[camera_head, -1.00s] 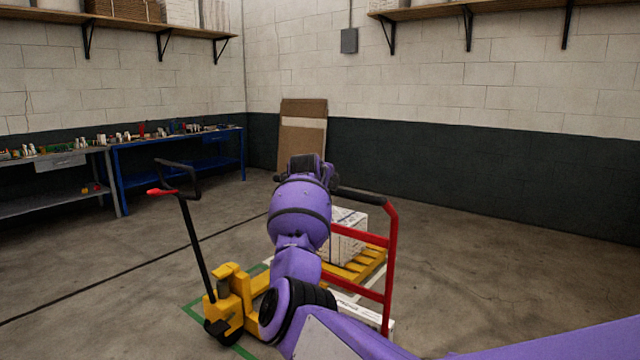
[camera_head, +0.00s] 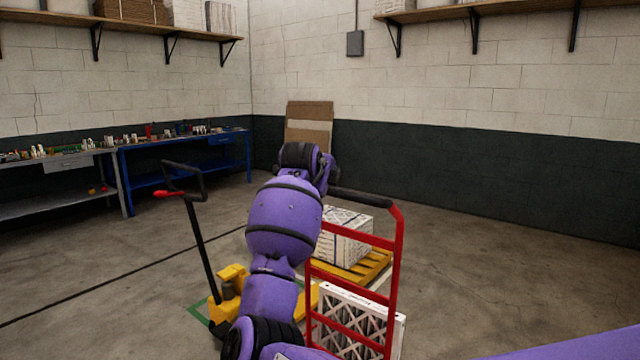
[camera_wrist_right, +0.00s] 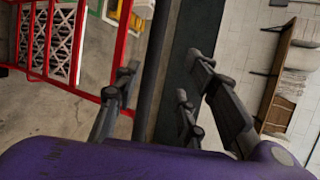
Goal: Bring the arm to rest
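My right arm, purple, comes in from the bottom of the head view. Its gripper end (camera_head: 308,160) is beside the black handle of the red hand truck (camera_head: 397,260); the arm hides the fingers there. In the right wrist view the fingers of my right gripper (camera_wrist_right: 160,75) are spread apart. The dark handle bar (camera_wrist_right: 157,60) runs through the gap between them, and I see no finger closed on it. The red frame also shows in the wrist view (camera_wrist_right: 88,92). My left gripper is in neither view.
A boxed filter (camera_head: 350,318) stands at the hand truck. A yellow pallet jack (camera_head: 228,290) and a yellow pallet (camera_head: 365,270) with strapped white boxes (camera_head: 345,235) are close by. A blue workbench (camera_head: 185,145) lines the back left. The floor at right is clear.

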